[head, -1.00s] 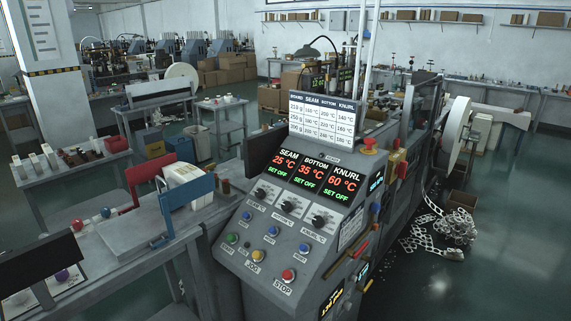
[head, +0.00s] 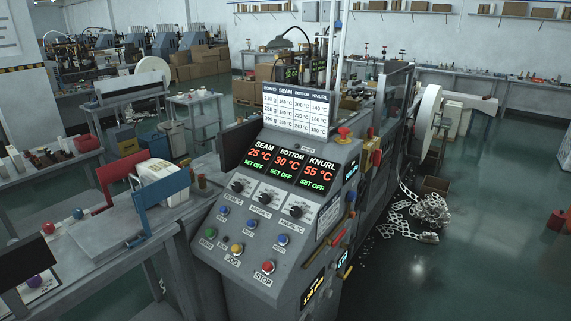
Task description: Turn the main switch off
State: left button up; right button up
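The forming machine's sloped grey control panel (head: 243,222) stands in the middle. Its displays (head: 290,168) read SEAM 25 °C, BOTTOM 30 °C and KNURL 55 °C, each with SET OFF in green. A yellow box with a red part (head: 376,157) sits on the machine's right side, partly seen edge-on; it may be the main switch, but its label and position cannot be read. Neither of my grippers is in view.
The panel has a red STOP button (head: 268,267), a yellow JOG button (head: 237,249) and a green button (head: 211,232). A grey bench (head: 105,245) stands at the left. Scrap paper (head: 428,211) lies on the floor right of the machine. Open floor (head: 480,260) is at the right.

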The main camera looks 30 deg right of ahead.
aim_at(376, 156)
jog(key=z, duration=1.6)
jog(key=i+l, duration=0.2)
jog(key=i, duration=0.35)
jog(key=i+l, duration=0.2)
jog(key=i, duration=0.3)
jog(key=i+l, duration=0.2)
jog(key=i, duration=0.35)
jog(key=i+l, duration=0.15)
jog(key=i, duration=0.35)
jog(key=i+l, duration=0.2)
jog(key=i, duration=0.35)
